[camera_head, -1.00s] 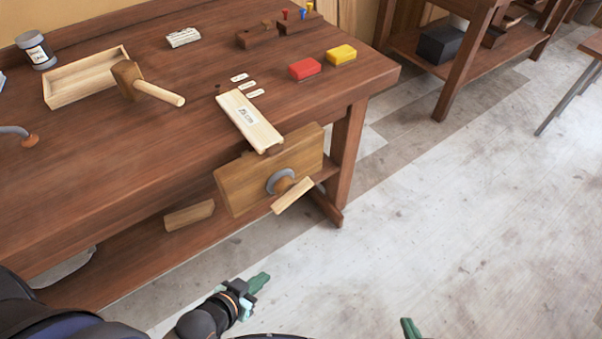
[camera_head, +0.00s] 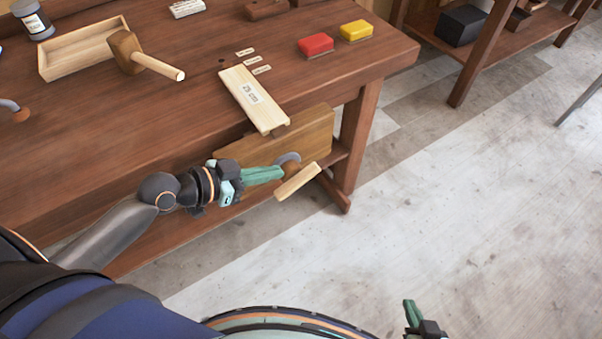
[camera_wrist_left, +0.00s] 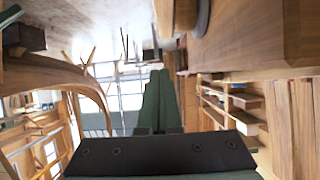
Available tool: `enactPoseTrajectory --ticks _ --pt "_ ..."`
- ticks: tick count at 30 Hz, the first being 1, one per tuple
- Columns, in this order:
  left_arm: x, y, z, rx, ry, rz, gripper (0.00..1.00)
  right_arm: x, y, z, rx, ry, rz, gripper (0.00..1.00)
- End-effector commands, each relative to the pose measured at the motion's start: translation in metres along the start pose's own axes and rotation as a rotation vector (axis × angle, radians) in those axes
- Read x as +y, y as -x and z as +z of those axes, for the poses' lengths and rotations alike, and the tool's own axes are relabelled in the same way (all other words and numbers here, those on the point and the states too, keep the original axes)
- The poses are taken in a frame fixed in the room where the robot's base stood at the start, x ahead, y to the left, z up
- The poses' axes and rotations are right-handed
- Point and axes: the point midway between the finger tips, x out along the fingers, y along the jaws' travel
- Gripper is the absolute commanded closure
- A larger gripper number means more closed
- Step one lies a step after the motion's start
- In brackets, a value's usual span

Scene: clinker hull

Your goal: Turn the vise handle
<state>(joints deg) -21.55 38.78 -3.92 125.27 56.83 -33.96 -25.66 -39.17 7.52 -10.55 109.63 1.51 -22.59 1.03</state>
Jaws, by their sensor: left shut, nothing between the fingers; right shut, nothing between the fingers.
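The vise handle (camera_head: 297,181) is a light wooden bar, slanted up to the right, on a round hub at the vise front. Behind it are a grey metal disc (camera_head: 287,158) and the wooden vise jaw (camera_head: 318,135) on the bench's front. My left gripper (camera_head: 281,173) is shut and empty, its green fingertips just left of the hub. I cannot tell whether they touch it. In the left wrist view the shut fingers (camera_wrist_left: 158,100) show, with the wooden jaw (camera_wrist_left: 240,40) at upper right. My right gripper (camera_head: 409,309) is shut, low and far from the vise.
A pale labelled board (camera_head: 254,97) lies at the bench edge above the vise. A mallet (camera_head: 145,58), an open wooden tray (camera_head: 80,66), a red block (camera_head: 315,45) and a yellow block (camera_head: 356,30) are on the workbench (camera_head: 180,120). The floor at right is clear.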

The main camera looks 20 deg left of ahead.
Motion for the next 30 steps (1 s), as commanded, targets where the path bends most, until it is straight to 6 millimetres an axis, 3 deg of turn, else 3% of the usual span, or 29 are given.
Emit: enactPoseTrajectory --ticks 11,12,19,30 --pt "0.001 -0.075 -0.002 0.002 0.005 0.001 1.0 0.0 0.002 -0.005 0.005 0.001 0.0 1.0" --pt "0.0 -0.079 0.009 -0.003 0.006 0.0 1.0 0.0 0.0 -0.004 0.006 0.001 0.0 1.0" --pt "0.0 -0.096 0.027 -0.002 0.003 -0.001 1.0 0.001 -0.002 -0.002 0.006 0.001 0.0 1.0" --pt "0.0 -0.098 0.029 -0.002 0.002 -0.001 1.0 0.0 -0.002 -0.002 0.006 0.001 0.0 1.0"
